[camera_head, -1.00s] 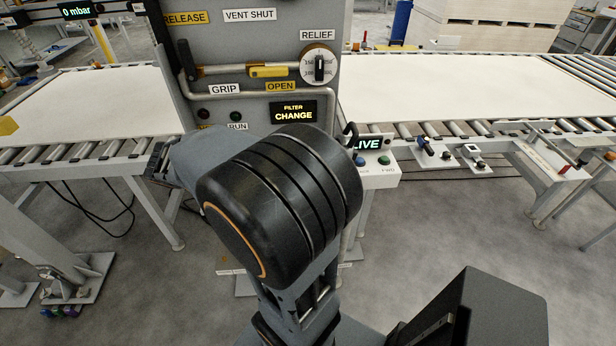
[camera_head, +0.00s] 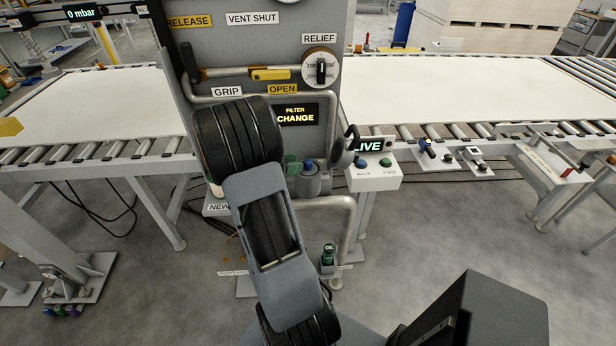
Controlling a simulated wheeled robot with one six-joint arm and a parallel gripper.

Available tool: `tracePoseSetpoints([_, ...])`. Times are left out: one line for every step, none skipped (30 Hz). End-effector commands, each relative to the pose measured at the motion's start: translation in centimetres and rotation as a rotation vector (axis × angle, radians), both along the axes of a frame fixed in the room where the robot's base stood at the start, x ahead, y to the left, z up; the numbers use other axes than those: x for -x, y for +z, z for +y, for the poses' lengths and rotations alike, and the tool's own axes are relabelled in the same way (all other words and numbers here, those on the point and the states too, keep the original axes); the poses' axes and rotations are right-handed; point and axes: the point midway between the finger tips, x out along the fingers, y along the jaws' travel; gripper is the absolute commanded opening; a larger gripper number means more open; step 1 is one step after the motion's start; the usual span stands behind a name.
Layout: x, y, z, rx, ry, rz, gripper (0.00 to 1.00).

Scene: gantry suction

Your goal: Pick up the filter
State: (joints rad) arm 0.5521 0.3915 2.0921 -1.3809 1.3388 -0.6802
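My gripper is not visible; my own dark arm links cover the middle of the view, over the lower part of the grey panel (camera_head: 240,50). A small shelf (camera_head: 217,208) labelled "NEW" shows just left of my arm. A pale object with a reddish part (camera_head: 212,187) stands on it, mostly hidden by my arm; it may be the filter, but I cannot tell. A display (camera_head: 296,114) on the panel reads "FILTER CHANGE". A dark round part with a handle (camera_head: 345,147) sits right of the panel's lower edge, beside a grey canister (camera_head: 308,180).
A control box (camera_head: 374,178) with blue and green buttons and a "LIVE" display stands right of the panel. Roller conveyors with white sheets (camera_head: 440,85) flank it. A green-capped bottle (camera_head: 328,256) stands low beside a bent pipe (camera_head: 346,215). Floor at right is open.

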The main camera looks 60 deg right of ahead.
Motion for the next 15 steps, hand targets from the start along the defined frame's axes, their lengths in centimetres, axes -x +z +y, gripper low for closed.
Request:
tracePoseSetpoints([0.2,-0.1,-0.2,-0.001,-0.001,0.001,0.35])
tracePoseSetpoints([0.2,-0.1,-0.3,-0.001,-0.001,0.001,0.35])
tracePoseSetpoints([0.3,-0.1,-0.4,-0.001,-0.001,0.001,0.35])
tracePoseSetpoints([0.4,-0.2,-0.5,-0.002,-0.002,0.001,0.35])
tracePoseSetpoints([0.5,-0.2,-0.7,-0.002,-0.003,0.001,0.35])
tracePoseSetpoints([0.7,-0.3,-1.1,-0.002,-0.002,0.002,0.35])
tracePoseSetpoints([0.9,-0.4,-1.4,-0.002,-0.002,0.002,0.35])
tracePoseSetpoints([1.1,-0.5,-1.7,-0.002,-0.004,0.001,0.35])
tracePoseSetpoints([1.4,-0.6,-2.2,-0.003,-0.004,0.002,0.35])
tracePoseSetpoints([1.6,-0.8,-2.6,-0.003,-0.003,0.003,0.35])
tracePoseSetpoints([1.8,-0.9,-2.9,-0.003,-0.004,0.001,0.35])
tracePoseSetpoints([2.0,-1.1,-3.3,-0.001,-0.004,0.000,0.35])
tracePoseSetpoints([2.2,-1.2,-3.6,-0.002,-0.003,0.001,0.35])
tracePoseSetpoints([2.4,-1.3,-3.8,-0.001,-0.004,0.000,0.35])
tracePoseSetpoints([2.5,-1.5,-4.1,-0.001,-0.003,0.000,0.35])
